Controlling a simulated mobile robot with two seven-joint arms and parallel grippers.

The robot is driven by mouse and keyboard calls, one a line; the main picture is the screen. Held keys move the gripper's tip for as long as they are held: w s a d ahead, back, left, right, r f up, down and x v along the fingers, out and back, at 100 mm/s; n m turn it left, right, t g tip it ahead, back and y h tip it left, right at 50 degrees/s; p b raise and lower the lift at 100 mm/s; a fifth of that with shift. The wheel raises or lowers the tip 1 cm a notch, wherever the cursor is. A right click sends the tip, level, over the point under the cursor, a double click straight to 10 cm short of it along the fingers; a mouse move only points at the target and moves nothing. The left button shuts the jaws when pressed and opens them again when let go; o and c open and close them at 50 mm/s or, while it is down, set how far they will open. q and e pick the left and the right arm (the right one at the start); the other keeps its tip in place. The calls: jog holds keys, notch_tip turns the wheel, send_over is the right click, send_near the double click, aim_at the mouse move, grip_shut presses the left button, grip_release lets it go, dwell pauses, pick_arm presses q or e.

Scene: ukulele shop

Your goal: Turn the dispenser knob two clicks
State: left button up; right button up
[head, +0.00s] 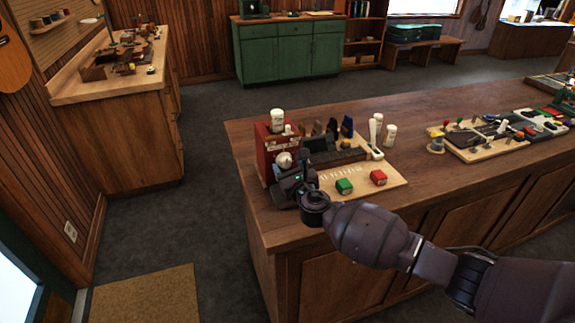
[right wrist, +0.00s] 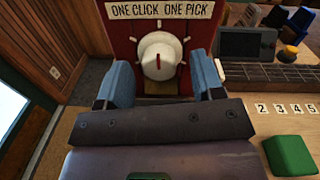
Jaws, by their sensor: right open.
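The red dispenser (head: 264,145) stands at the left end of the wooden counter. Its round white knob (right wrist: 159,56) faces me under a sign reading "ONE CLICK ONE PICK", with small pale marks around it. My right gripper (right wrist: 161,76) is open, with one blue finger on each side of the knob and a visible gap on both sides. In the head view the right gripper (head: 290,181) is just in front of the dispenser. My left gripper is not in view.
A pale board (head: 340,173) beside the dispenser carries a green block (head: 344,186), a red block (head: 378,177) and printed numbers. White bottles (head: 390,135) stand behind it. A second board (head: 480,137) with small parts lies farther right. Bare counter (head: 415,160) lies between the boards.

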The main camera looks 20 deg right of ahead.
jog(key=shift+w, duration=0.45)
jog(key=c, duration=0.9)
